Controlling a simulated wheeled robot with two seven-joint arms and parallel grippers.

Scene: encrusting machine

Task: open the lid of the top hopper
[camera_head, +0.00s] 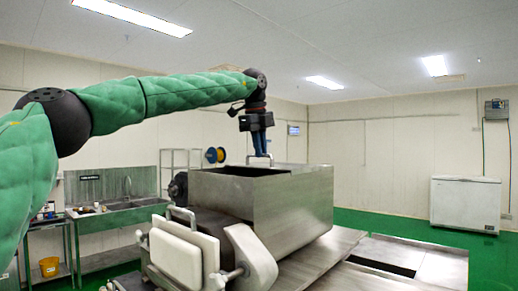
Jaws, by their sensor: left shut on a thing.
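The top hopper (235,195) is a grey metal box on the encrusting machine in the middle of the head view. A flat metal lid (240,171) shows at its top, with a pale handle (270,160) standing up from it. My left gripper (260,153) points down from above and is shut on the handle. The fingertips and the handle are small, so the exact grip is hard to see. My right gripper is not in view.
A white rounded guard (175,257) and a lever arm stand at the machine's near side. Flat metal plates (440,267) lie to the right. A sink (120,212) stands at the left, a white chest freezer (465,203) at the far right.

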